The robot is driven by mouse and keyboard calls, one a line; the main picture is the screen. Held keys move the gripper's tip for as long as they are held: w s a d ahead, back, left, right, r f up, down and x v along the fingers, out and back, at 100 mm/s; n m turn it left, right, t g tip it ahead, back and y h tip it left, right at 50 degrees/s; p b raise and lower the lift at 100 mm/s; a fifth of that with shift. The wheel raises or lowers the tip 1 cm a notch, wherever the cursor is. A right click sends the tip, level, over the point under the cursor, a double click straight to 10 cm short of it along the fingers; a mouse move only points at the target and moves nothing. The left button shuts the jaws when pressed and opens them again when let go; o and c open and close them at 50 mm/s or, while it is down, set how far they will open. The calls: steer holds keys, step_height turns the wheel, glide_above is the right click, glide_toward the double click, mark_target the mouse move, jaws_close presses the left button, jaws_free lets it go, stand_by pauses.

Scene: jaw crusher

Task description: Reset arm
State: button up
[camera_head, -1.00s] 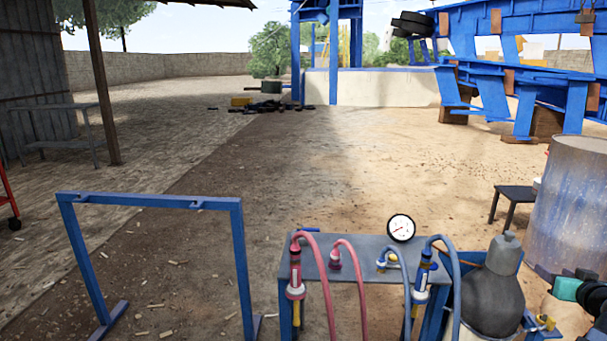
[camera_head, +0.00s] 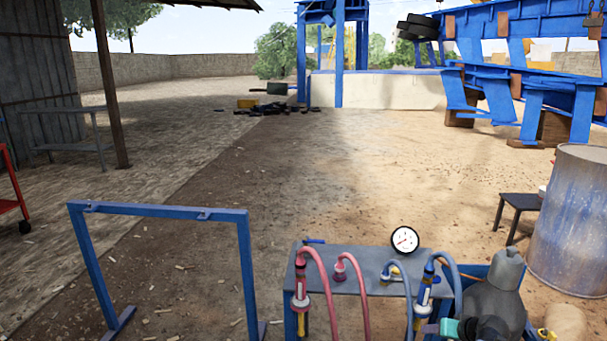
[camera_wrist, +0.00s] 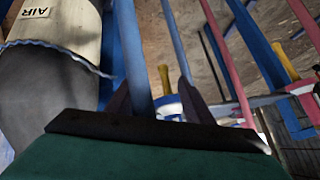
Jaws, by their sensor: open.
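My gripper (camera_wrist: 155,90) shows in the wrist view as two dark fingers standing apart, with a green body below them. A blue hose (camera_wrist: 133,55) runs down the picture between the fingers; I cannot tell whether it is touched or only lies in line with them. No held object is seen. In the head view, a green and dark part of my arm (camera_head: 470,328) shows at the bottom edge, in front of the grey gas cylinder (camera_head: 492,290). The fingertips cannot be made out there.
A bench (camera_head: 370,262) carries red and blue hoses and a gauge (camera_head: 405,240). A cylinder marked AIR (camera_wrist: 55,55) is close at left in the wrist view. A blue frame (camera_head: 165,212) stands left, a metal drum (camera_head: 568,215) right.

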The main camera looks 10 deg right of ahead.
steer(key=s+a+f+n+g+y+p, duration=0.1)
steer(key=s+a+f+g+p, duration=0.1)
steer(key=a+f, duration=0.5)
steer(key=s+a+f+g+y+p, duration=0.1)
steer(key=s+a+f+g+p, duration=0.15)
steer(key=a, duration=0.85)
steer(key=s+a+f+n+g+y+p, duration=0.1)
steer(key=s+a+f+g, duration=0.1)
steer(key=a+f, duration=0.5)
steer(key=s+a+f+n+g+h+p, duration=0.1)
steer(key=s+a+f+g+p, duration=0.1)
steer(key=s+a, duration=0.5)
steer(key=s+a+f+n+g+h+p, duration=0.1)
steer(key=s+a+f+g+p, duration=0.2)
steer(key=s, duration=1)
steer(key=shift+s+a+f+n+g+h, duration=0.35)
steer(key=shift+a+g, duration=0.8)
steer(key=shift+a, duration=1.1)
steer(key=shift+r, duration=0.1)
